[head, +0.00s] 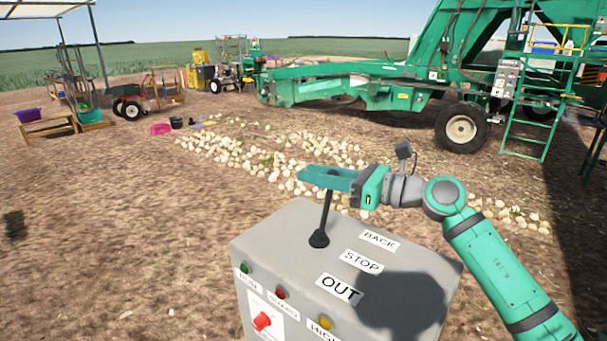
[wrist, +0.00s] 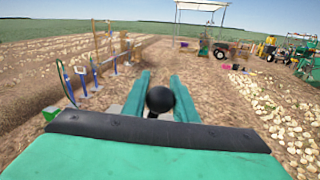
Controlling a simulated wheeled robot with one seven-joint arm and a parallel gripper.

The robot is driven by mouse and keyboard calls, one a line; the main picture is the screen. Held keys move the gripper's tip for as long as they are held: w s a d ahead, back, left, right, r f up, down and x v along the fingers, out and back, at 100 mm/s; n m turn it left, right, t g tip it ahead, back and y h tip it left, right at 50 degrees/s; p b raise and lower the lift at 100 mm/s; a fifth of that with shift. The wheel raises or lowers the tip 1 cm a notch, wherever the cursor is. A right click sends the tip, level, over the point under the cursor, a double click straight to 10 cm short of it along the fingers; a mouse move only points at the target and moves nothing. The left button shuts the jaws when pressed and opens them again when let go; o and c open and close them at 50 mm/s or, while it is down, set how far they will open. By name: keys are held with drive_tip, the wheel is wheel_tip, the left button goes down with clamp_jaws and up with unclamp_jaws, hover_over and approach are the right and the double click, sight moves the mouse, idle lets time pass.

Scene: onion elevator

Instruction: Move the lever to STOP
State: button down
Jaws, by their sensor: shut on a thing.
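The lever (head: 325,215) is a thin black stick rising from a round black base on top of a grey control box (head: 290,239). It leans slightly right in the head view. White labels BACK (head: 380,240), STOP (head: 361,260) and OUT (head: 340,289) run from far to near beside it. I cannot tell which label the lever lines up with. My gripper (head: 322,178) reaches in from the right, its green fingers shut on the lever's top. In the wrist view the lever's round black knob (wrist: 160,99) sits between both fingers. The fingers partly hide the top in the head view.
The box front carries a green button (head: 244,268), a red button (head: 280,293), a yellow button (head: 326,322) and a red switch (head: 262,321). My arm's shadow covers the box's right side. Onions (head: 270,160) lie on the ground behind; a green machine (head: 400,80) stands further back.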

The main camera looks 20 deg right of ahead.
drive_tip(key=s+a+n, duration=0.1)
drive_tip(key=a, duration=0.1)
drive_tip(key=s+a+n, duration=0.1)
drive_tip(key=n, duration=0.1)
drive_tip(key=shift+s+a+r, duration=0.1)
drive_tip(key=shift+a+r, duration=0.1)
drive_tip(key=shift+a, duration=0.15)
drive_tip(key=c, duration=1.4)
unclamp_jaws()
drive_tip(key=shift+c, duration=0.2)
drive_tip(key=shift+d+h, duration=0.1)
drive_tip(key=shift+h, duration=0.2)
drive_tip(key=v, duration=1)
drive_tip(key=shift+s+d, duration=0.25)
drive_tip(key=shift+s, duration=0.05)
drive_tip(key=shift+w, duration=0.1)
